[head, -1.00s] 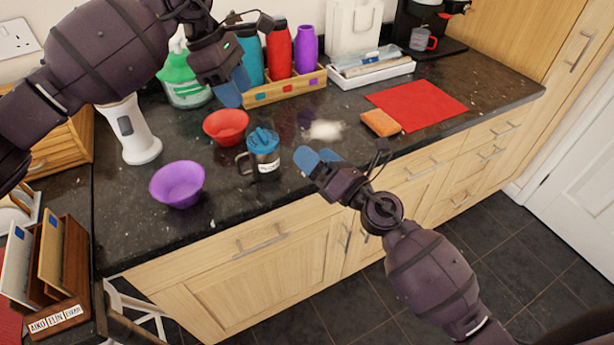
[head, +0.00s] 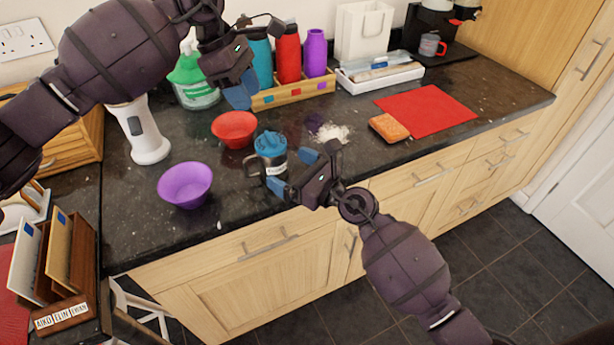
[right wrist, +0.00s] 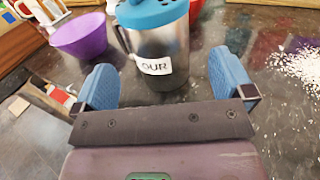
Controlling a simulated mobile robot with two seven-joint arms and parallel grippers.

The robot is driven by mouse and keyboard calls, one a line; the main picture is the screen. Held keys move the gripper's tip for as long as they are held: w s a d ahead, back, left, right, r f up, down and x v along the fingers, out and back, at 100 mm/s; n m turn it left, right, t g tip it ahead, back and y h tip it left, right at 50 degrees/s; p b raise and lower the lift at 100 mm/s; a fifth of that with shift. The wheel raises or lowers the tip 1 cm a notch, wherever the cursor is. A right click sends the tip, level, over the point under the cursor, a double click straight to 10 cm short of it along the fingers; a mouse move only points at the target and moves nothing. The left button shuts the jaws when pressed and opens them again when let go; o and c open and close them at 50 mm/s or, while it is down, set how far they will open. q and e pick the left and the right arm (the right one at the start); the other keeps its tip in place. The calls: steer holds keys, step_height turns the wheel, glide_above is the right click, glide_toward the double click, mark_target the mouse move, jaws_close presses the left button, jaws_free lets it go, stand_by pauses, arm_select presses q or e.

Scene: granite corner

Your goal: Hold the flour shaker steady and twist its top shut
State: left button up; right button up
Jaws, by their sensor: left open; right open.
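The flour shaker (head: 271,160) stands upright on the dark granite counter, a steel cup with a blue top, a handle on its left and a white label. In the right wrist view the shaker (right wrist: 163,60) is ahead of the fingertips, its label partly reading "OUR". My right gripper (head: 292,169) is open, its blue fingers spread to either side of the shaker's front, not closed on it. It also shows in the right wrist view (right wrist: 165,85). My left gripper (head: 243,90) is open above and behind the shaker, pointing down, apart from it.
A purple bowl (head: 185,184) and a red bowl (head: 235,129) stand left of the shaker. Spilled white flour (head: 331,133), an orange sponge (head: 388,128) and a red mat (head: 428,109) lie to the right. A wooden box (head: 290,94) with bottles stands behind.

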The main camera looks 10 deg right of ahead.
mark_target(266, 164)
steer(key=shift+x, duration=2.6)
